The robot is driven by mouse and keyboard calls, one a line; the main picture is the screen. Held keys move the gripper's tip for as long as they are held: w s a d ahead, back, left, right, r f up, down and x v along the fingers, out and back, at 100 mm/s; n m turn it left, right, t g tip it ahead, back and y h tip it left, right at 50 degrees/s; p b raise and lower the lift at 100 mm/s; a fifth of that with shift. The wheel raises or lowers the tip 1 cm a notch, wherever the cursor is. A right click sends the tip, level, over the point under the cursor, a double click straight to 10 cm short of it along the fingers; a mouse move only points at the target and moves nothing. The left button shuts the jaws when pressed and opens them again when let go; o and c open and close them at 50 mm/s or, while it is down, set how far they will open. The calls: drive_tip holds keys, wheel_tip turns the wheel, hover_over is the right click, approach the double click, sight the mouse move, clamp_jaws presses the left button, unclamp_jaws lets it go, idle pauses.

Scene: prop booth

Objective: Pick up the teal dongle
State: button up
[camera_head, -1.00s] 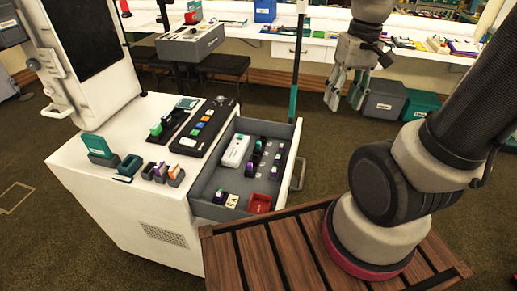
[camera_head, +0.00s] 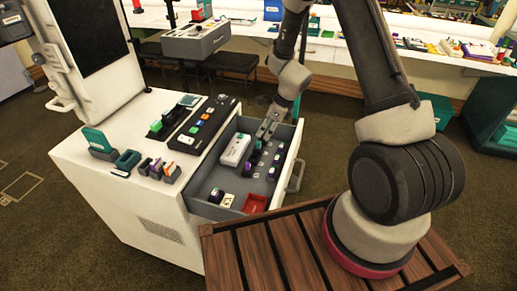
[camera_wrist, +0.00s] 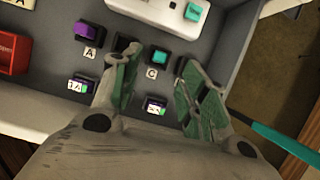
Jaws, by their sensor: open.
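A teal dongle (camera_wrist: 160,57) stands in a black socket above the letter C on the open drawer's grey floor (camera_head: 213,176). In the wrist view it lies between the fingertips of my gripper (camera_wrist: 157,62), with a gap on both sides. My gripper is open and empty, and points down into the drawer. In the head view my gripper (camera_head: 267,128) is over the far part of the drawer, and I cannot clearly pick out the teal dongle there. A purple dongle (camera_wrist: 88,30) stands to its left above the letter A.
A white device (camera_wrist: 193,12) with a teal button lies close to the dongle. A red tray (camera_head: 255,203) sits at the drawer's near corner. More blocks and a black button panel (camera_head: 203,124) are on the white cabinet top. A teal and black bar (camera_wrist: 270,135) is right of my gripper.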

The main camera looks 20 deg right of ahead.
sight(259, 142)
drive_tip(key=shift+m, duration=0.4)
drive_tip(key=x, duration=0.7)
drive_tip(key=shift+w+d+f, duration=0.1)
drive_tip(key=shift+f, duration=0.35)
drive_tip(key=c, duration=0.8)
